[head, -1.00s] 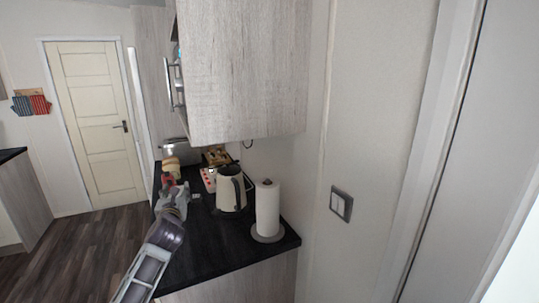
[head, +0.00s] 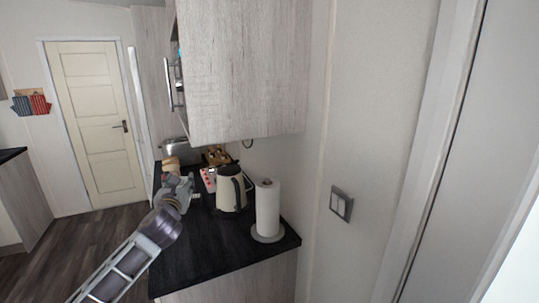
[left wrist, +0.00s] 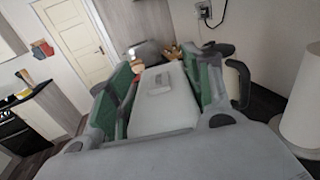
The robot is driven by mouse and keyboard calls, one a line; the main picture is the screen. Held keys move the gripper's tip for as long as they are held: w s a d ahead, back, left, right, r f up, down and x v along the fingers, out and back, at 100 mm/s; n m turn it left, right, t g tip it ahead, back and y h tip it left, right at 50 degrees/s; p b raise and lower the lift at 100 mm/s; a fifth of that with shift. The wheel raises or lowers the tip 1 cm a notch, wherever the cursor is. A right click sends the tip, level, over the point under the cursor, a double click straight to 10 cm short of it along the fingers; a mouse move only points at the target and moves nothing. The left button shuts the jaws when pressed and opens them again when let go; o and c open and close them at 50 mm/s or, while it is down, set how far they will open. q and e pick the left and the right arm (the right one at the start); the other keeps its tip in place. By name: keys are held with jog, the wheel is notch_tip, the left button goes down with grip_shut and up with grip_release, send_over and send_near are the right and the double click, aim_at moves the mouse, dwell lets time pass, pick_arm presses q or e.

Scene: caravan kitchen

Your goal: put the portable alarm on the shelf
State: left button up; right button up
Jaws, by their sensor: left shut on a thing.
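My left gripper (head: 178,184) is above the left edge of the dark counter (head: 205,245), in front of the bread and toaster. In the left wrist view its green-padded fingers (left wrist: 163,95) are shut on a pale grey box-shaped thing (left wrist: 172,108) with a small rectangle on its face. I take this to be the portable alarm; in the head view it is too small to make out. A narrow opening with a blue item (head: 178,52) shows at the left of the wall cupboard (head: 245,75); I cannot tell whether it is the shelf. My right gripper is out of view.
A cream kettle (head: 230,190) and a paper towel roll (head: 267,208) stand on the counter to the right of the gripper. A toaster (head: 178,150) is behind it. The cupboard overhangs the counter. The front of the counter is clear.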

pick_arm(q)
jog(key=shift+s+d+r+h, duration=0.3)
jog(key=shift+s+d, duration=0.2)
jog(key=shift+s, duration=0.1)
jog(key=shift+s+d+m, duration=0.3)
jog(key=shift+s+d, duration=0.1)
jog(key=shift+s, duration=0.1)
jog(key=shift+d, duration=0.15)
jog(key=shift+s+d+f+h, duration=0.1)
jog(key=shift+s+h, duration=0.15)
jog(key=shift+h, duration=0.15)
jog(key=shift+s+d+f, duration=0.1)
jog(key=shift+s+d, duration=0.05)
